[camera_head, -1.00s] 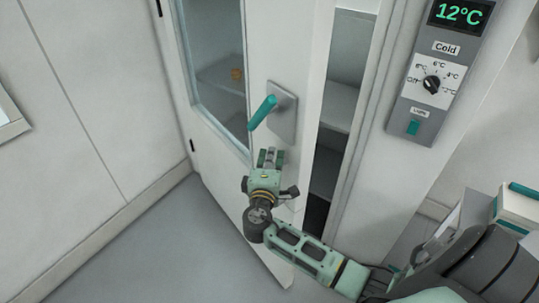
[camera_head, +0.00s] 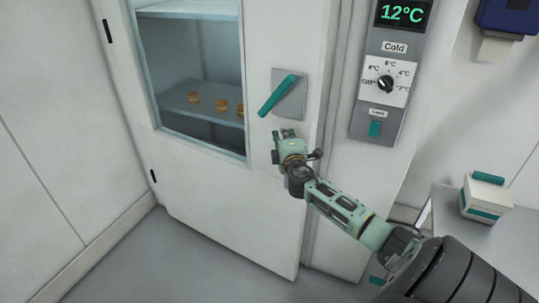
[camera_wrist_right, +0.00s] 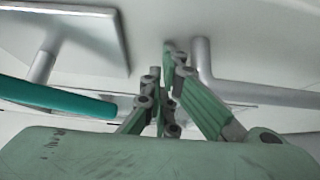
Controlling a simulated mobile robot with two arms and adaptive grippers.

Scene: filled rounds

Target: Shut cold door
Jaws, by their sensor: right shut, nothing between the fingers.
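The white cold room door (camera_head: 225,205) has a glass window and a grey plate with a teal lever handle (camera_head: 277,95). My right gripper (camera_head: 287,134) is shut and empty, close to the door face just below the handle. In the right wrist view its fingers (camera_wrist_right: 168,85) are together near the white door surface, with the teal handle (camera_wrist_right: 55,98) at left. My left gripper is out of view.
A grey control panel (camera_head: 358,115) beside the door reads 12°C, with a dial and a teal switch. Several small orange-brown rounds (camera_head: 193,98) sit on a shelf behind the glass. A white box with teal trim (camera_head: 487,198) stands on a table at right.

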